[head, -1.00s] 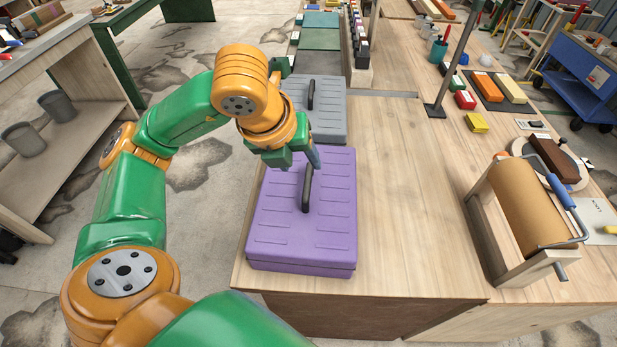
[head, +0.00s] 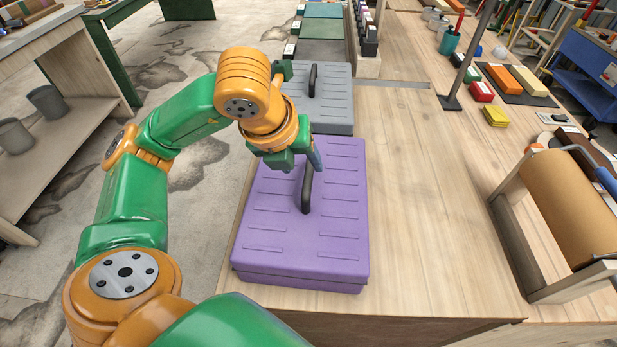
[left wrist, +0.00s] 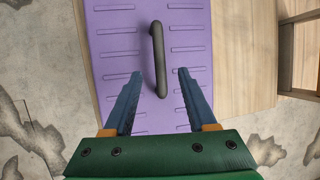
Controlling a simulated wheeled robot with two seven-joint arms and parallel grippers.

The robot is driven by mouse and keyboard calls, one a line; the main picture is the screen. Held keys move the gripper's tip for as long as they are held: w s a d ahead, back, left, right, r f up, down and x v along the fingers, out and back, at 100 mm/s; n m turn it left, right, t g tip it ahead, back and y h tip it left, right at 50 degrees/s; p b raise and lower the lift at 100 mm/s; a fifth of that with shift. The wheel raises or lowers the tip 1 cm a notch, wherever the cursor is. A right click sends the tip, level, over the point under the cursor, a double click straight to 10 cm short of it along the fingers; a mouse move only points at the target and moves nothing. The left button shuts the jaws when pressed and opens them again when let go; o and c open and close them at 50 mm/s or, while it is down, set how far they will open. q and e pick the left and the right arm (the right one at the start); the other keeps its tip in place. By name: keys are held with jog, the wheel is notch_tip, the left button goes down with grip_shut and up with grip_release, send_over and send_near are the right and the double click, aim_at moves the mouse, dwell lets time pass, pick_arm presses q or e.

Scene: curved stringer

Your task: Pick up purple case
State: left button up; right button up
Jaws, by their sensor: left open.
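The purple case (head: 275,235) lies flat on the wooden bench near its left edge, with a black handle (head: 306,190) standing up along its middle. My left gripper (head: 300,160) is over the far part of the case, close to the far end of the handle. In the left wrist view the purple case (left wrist: 115,45) fills the middle. The open blue fingers (left wrist: 155,85) of my left gripper sit either side of the near end of the handle (left wrist: 158,60), with gaps on both sides. The fingers' height over the case is hard to tell. My right gripper is not in view.
A grey case (head: 335,105) with a black handle stands just behind the purple one. A brown paper roll on a wooden stand (head: 570,210) is at the right. A metal post (head: 465,70) stands farther back. The bench top (head: 425,200) between is clear.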

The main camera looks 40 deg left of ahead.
aim_at(308, 171)
pick_arm(q)
jog(key=x, duration=0.2)
jog(key=p+x, duration=0.1)
jog(key=x, duration=0.2)
jog(key=p+x, duration=0.1)
jog(key=x, duration=0.1)
jog(key=shift+w+a+f, duration=0.1)
jog(key=shift+w+a, duration=0.05)
jog(key=shift+w, duration=0.2)
grip_shut()
dwell(0.9)
